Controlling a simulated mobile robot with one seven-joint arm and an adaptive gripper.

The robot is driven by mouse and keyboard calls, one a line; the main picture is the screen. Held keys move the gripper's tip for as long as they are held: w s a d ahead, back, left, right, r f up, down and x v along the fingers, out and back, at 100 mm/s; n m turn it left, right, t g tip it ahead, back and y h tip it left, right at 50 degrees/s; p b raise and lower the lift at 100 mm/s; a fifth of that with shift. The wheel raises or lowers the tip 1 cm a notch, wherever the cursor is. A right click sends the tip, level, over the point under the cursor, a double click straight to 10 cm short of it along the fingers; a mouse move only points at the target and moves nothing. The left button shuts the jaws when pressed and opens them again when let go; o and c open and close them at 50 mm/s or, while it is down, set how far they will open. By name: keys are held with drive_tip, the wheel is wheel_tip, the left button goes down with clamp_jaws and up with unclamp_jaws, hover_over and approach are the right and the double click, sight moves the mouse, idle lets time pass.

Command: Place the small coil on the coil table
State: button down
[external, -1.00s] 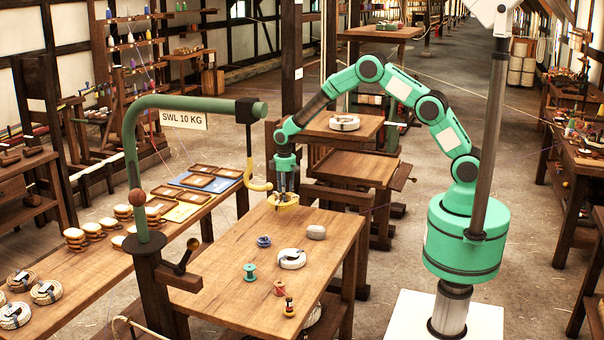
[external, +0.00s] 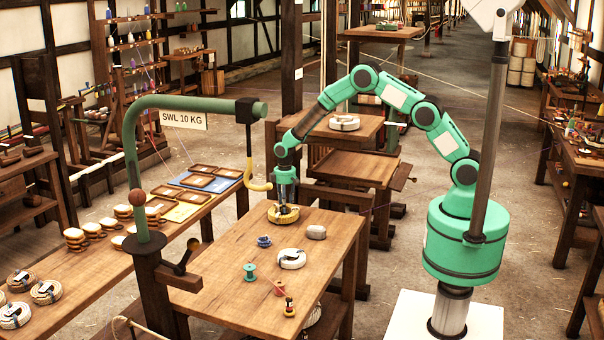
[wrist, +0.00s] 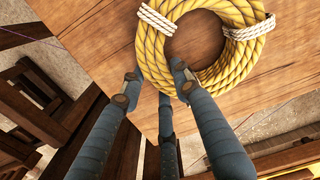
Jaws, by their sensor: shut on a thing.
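A yellow rope coil (external: 273,214) with white bindings is at the far end of the wooden table (external: 225,285). It fills the top of the wrist view (wrist: 152,52), where one white binding is at its left and another at its right. My gripper (external: 284,207) is shut on the coil's near side, with its fingers (wrist: 155,84) on either side of the rope. The coil looks flat and low over the tabletop; I cannot tell whether it touches. A white coil (external: 292,262) lies nearer on the same table. Which table is the coil table is not marked.
A blue coil (external: 264,241), a grey item (external: 316,232) and several spools stand on the table. A green crane arm (external: 190,104) with a yellow hook (external: 259,184) hangs to the left. A back table (external: 365,130) holds another white coil (external: 343,123).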

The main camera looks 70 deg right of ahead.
drive_tip(key=shift+f, duration=0.2)
drive_tip(key=c, duration=1.3)
unclamp_jaws()
drive_tip(key=shift+r+p, duration=1.2)
drive_tip(key=shift+r, duration=4.85)
